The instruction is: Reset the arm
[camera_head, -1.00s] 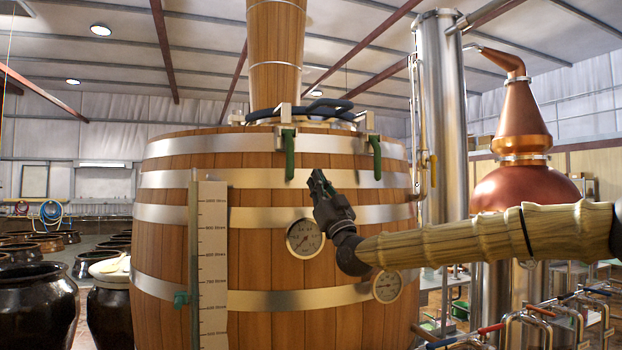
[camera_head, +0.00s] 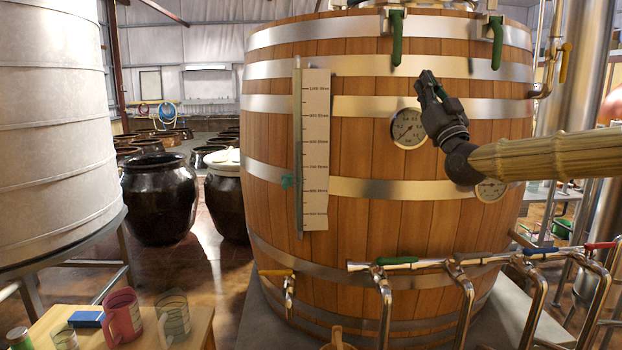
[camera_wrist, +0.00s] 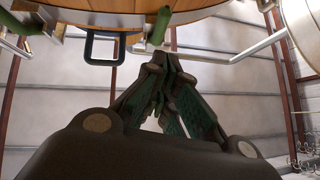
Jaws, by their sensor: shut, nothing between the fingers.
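My gripper (camera_head: 430,82) is in front of the big wooden barrel (camera_head: 350,150) in the head view, just right of the upper round gauge (camera_head: 407,128). Its fingers point up and slightly left. It is shut and empty. My arm comes in from the right edge. In the wrist view my gripper (camera_wrist: 160,68) is seen from behind, its fingers together, with the barrel's wooden top edge (camera_wrist: 200,10) and a green handle (camera_wrist: 161,25) above them.
Taps and pipes (camera_head: 460,262) run along the barrel's lower front. A small wooden table (camera_head: 190,325) with a pink mug (camera_head: 122,316), a glass and a blue box (camera_head: 87,319) is at lower left. A pale tank (camera_head: 50,130) stands left. Dark jars (camera_head: 160,200) stand behind on the floor.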

